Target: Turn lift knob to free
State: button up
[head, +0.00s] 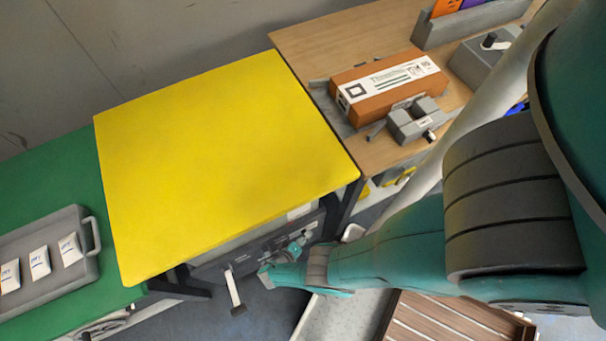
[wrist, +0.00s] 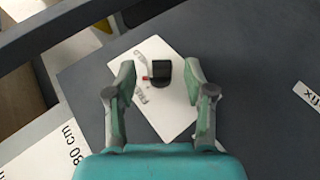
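In the wrist view, my gripper (wrist: 160,67) is open, with one finger on each side of the knob and a gap on both sides. No contact shows. In the head view my arm reaches down to the dark panel (head: 255,250) under the yellow table's front edge; the knob cannot be made out there.
The yellow table top (head: 220,150) overhangs the panel. A crank handle (head: 234,291) sticks out left of my gripper. In the wrist view, a white strip marked "80 cm" (wrist: 50,152) and a "fix" label (wrist: 307,94) flank the plate. A wooden crate (head: 450,320) stands below right.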

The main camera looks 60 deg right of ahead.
jog(key=shift+a+r, duration=0.1)
jog(key=shift+a, duration=0.05)
jog(key=v, duration=1.1)
jog(key=shift+a+r, duration=0.2)
jog(key=shift+a, duration=0.05)
